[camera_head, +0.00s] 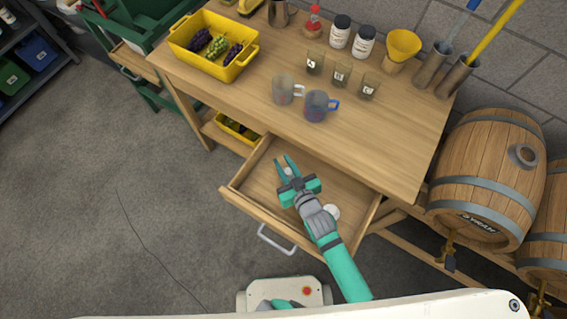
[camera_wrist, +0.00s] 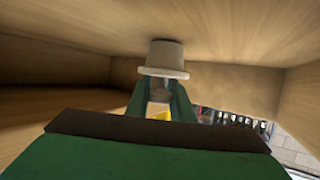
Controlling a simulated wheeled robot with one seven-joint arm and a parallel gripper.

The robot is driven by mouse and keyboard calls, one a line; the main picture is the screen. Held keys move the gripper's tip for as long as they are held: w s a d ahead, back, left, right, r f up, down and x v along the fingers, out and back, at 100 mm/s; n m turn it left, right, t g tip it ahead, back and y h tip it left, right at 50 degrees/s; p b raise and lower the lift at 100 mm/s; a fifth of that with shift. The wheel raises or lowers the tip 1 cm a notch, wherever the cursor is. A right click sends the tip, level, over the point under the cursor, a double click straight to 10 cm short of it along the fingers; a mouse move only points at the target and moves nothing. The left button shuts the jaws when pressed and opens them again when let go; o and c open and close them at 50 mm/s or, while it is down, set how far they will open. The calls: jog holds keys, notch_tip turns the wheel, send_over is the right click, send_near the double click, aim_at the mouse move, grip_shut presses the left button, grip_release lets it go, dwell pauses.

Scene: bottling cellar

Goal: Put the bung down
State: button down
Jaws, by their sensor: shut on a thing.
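The pale, cream-white bung (camera_wrist: 165,58) shows in the wrist view as a tapered cylinder with a wider rim, at the tips of my fingers. My gripper (camera_head: 284,163) is shut on it; a small grey part shows between the fingers. In the head view only a small whitish bit of it shows between the fingers, inside the pulled-out drawer (camera_head: 252,187) of the wooden table. I cannot tell whether the bung touches the drawer's floor.
A round white thing (camera_head: 332,212) lies in the drawer beside my arm. The table (camera_head: 400,140) overhangs the drawer's back and carries two mugs (camera_head: 317,105), several glasses and a yellow crate (camera_head: 240,67). The drawer's left part looks clear.

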aim_at(290, 174)
jog(key=shift+s+f, duration=0.1)
jog(key=shift+f, duration=0.05)
jog(key=c, duration=1.6)
grip_release()
jog(key=shift+o, duration=0.2)
jog(key=shift+v, duration=3.7)
